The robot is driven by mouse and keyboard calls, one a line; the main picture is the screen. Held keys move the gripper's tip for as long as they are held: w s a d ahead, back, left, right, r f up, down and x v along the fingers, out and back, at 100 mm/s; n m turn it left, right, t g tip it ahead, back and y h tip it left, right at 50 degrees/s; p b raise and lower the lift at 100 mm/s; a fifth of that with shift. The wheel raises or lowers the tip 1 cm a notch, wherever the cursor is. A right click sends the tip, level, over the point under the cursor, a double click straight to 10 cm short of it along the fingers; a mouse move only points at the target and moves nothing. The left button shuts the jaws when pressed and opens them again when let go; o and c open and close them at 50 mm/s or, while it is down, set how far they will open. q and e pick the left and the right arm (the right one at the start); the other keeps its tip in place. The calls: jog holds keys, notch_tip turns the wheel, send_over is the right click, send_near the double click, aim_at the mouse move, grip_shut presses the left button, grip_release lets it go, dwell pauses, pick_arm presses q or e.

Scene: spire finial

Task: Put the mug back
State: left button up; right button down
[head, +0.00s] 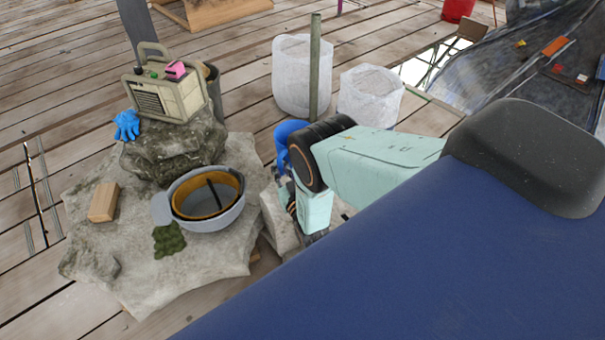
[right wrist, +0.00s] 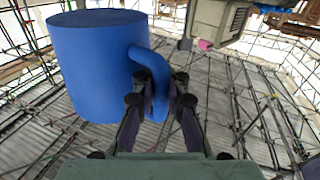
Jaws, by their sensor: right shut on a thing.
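The blue mug (right wrist: 92,65) fills the upper left of the right wrist view, with its curved handle towards my right gripper (right wrist: 160,88). The fingers are closed on the handle, and the mug appears upright. In the head view only part of the mug (head: 287,138) shows, mostly hidden behind my right arm. There my right gripper (head: 284,181) is low, near the right edge of the stone slab (head: 180,285), with its fingertips largely hidden. My left gripper is in neither view.
On the slab are a grey bowl with an orange rim inside (head: 225,218), a wooden block (head: 103,202), green moss (head: 169,240) and a rock (head: 175,150) bearing a radio (head: 165,98) and blue glove (head: 127,125). White sacks (head: 303,75) and a green pole (head: 314,65) stand behind.

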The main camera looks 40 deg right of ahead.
jog(key=shift+d+f, duration=0.35)
jog(key=shift+d, duration=0.2)
jog(key=shift+d+f, duration=0.35)
jog(key=shift+d, duration=0.2)
jog(key=shift+d+f, duration=0.2)
jog(key=shift+f, duration=0.05)
notch_tip(320, 180, down, 10)
jog(key=b, duration=0.7)
jog(key=shift+w+r, duration=0.1)
jog(key=shift+r, duration=0.1)
jog(key=c, duration=1.9)
grip_release()
jog(key=o, duration=0.5)
jog(key=shift+o, duration=0.2)
